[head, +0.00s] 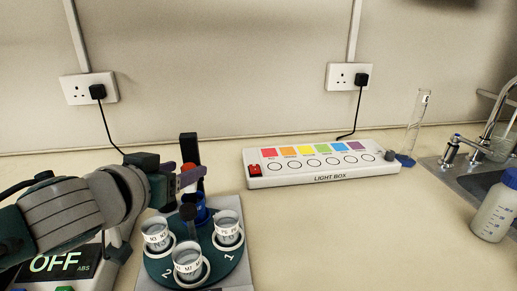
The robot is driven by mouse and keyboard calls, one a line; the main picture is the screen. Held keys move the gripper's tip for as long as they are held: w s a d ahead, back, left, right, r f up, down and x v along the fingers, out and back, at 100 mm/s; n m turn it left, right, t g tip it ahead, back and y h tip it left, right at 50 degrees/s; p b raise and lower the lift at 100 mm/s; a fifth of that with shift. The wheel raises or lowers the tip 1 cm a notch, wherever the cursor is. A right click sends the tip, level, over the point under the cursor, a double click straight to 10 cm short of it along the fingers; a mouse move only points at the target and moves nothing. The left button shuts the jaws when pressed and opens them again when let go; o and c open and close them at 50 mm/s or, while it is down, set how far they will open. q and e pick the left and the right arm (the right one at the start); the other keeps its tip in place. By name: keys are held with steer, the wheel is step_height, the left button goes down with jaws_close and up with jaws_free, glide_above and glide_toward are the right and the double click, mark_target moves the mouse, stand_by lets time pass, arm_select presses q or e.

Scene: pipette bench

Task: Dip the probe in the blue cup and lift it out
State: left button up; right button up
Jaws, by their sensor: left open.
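My left gripper (188,180) comes in from the left and is open above the back of a sample holder. A blue cup (203,214) shows partly at the back of the holder, just below the gripper; the gripper and a dark upright piece hide much of it. A dark, round-topped rod (188,213) stands in front of the blue cup; I cannot tell if it is the probe. A red-topped piece (187,167) shows between the fingers, with a black upright post (189,148) behind. My right gripper is not in view.
Several clear cups with white bands, including a front one (188,264), sit in the green holder (222,268). A meter reading OFF (60,263) is at left. A light box (320,165), cylinder (416,125), bottle (495,210) and sink stand right. The middle bench is clear.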

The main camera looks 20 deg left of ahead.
arm_select(q)
steer(key=shift+w, duration=0.1)
steer(key=shift+c, duration=0.3)
jaws_close()
stand_by(1.1)
